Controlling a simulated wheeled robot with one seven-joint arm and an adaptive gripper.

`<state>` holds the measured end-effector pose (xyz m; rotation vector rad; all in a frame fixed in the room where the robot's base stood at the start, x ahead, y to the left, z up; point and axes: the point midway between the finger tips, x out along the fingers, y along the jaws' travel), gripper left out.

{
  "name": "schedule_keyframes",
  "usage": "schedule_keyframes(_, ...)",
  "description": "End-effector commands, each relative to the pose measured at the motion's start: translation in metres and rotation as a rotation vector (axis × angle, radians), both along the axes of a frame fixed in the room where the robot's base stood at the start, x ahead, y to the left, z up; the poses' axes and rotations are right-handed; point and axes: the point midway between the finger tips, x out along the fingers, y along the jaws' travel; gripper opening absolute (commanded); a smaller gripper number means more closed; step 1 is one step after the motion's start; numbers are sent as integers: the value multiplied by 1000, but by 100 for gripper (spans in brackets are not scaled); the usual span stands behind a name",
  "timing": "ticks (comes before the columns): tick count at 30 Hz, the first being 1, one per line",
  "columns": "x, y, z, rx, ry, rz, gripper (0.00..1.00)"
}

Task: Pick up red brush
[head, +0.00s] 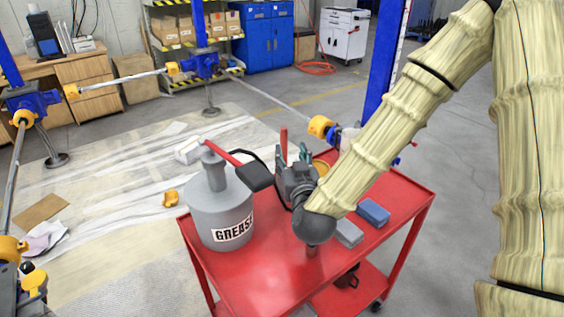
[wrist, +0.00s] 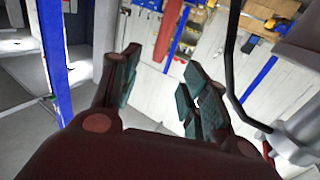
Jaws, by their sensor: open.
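A slim red upright piece (head: 283,143) shows just left of my gripper's fingertips in the head view. It may be the red brush's handle, but no bristles show and I cannot be sure. In the wrist view a long red shape (wrist: 168,32) stands beyond the fingertips, toward the top. I cannot tell whether it is the same thing. My gripper (head: 304,154) is open above the red cart (head: 262,282), its fingers pointing up and away. In the wrist view its teal-padded fingers (wrist: 160,85) are spread apart with nothing held between them. My arm hides part of the cart top.
A grey grease bucket (head: 222,213) with a red-handled pump stands on the cart, close left of my gripper. A blue block (head: 373,212) and a grey block (head: 348,233) lie on the right. A yellow round item (head: 323,166) is partly hidden behind my gripper.

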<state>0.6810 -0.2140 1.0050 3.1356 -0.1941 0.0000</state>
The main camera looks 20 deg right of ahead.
Motion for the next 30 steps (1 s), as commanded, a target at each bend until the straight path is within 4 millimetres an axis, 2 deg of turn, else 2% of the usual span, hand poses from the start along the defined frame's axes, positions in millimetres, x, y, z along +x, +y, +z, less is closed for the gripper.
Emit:
schedule_keyframes(1,0,0,-5,0,-1,0,45)
schedule_keyframes(8,8,-1,-5,0,-4,-2,45)
schedule_keyframes(16,44,-5,-5,0,-4,-1,45)
schedule_keyframes(25,64,-7,-6,0,-2,0,45)
schedule_keyframes(30,86,-11,-9,1,-2,-1,45)
